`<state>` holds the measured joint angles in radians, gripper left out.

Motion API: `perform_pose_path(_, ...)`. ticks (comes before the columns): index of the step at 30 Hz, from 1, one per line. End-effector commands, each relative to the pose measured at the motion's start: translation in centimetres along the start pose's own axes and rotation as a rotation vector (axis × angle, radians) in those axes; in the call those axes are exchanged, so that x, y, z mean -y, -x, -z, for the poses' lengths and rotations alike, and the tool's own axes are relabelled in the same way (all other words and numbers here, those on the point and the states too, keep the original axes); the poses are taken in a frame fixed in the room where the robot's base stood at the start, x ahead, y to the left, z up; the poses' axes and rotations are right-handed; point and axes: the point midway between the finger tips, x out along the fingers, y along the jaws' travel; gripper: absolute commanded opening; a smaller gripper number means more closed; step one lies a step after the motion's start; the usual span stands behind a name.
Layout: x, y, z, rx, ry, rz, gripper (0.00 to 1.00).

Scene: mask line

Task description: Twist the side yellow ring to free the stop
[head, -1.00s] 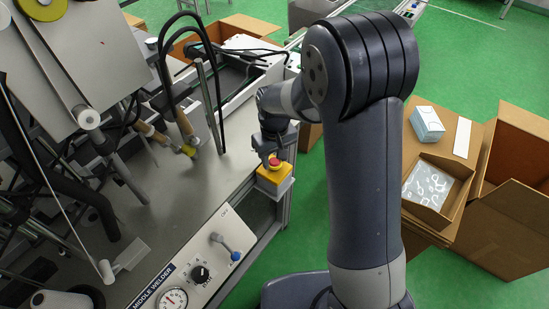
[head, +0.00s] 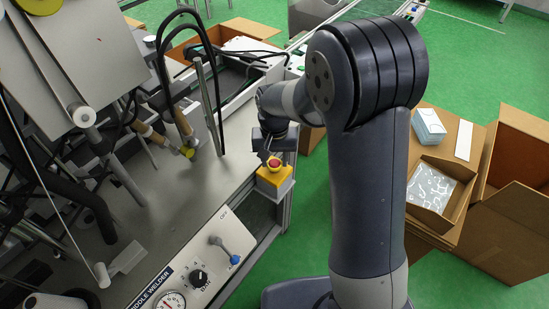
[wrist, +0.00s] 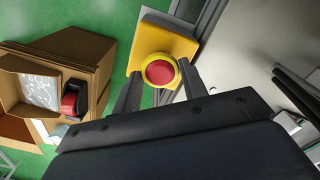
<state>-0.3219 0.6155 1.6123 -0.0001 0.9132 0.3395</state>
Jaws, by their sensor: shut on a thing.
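The stop is a red mushroom button (wrist: 160,72) with a yellow ring (wrist: 144,69) around it. It sits on a yellow box (wrist: 150,42) at the machine's corner. In the head view the red button (head: 275,162) and yellow box (head: 272,178) show near the middle. My gripper (wrist: 162,80) has one finger on each side of the ring and is shut on it. In the head view my gripper (head: 268,153) is at the button, partly hiding it. Whether the button is up or pressed in, I cannot tell.
The grey machine table (head: 150,195) lies to the left, with a welder control panel (head: 210,270) at its front. Black hoses and a metal rod (head: 210,110) stand behind the gripper. Open cardboard boxes (head: 515,225) stand on the green floor at right.

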Motion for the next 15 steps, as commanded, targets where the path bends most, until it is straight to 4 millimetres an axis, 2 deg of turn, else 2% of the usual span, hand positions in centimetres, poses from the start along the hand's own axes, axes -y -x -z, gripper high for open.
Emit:
perform_pose_path(8, 0.00, -0.06, -0.03, 0.001, 0.000, 0.000, 0.18)
perform_pose_path(9, -0.01, -0.06, -0.03, 0.001, 0.000, 0.000, 0.42)
perform_pose_path(15, -0.01, -0.05, -0.03, 0.001, 0.000, 0.000, 0.58)
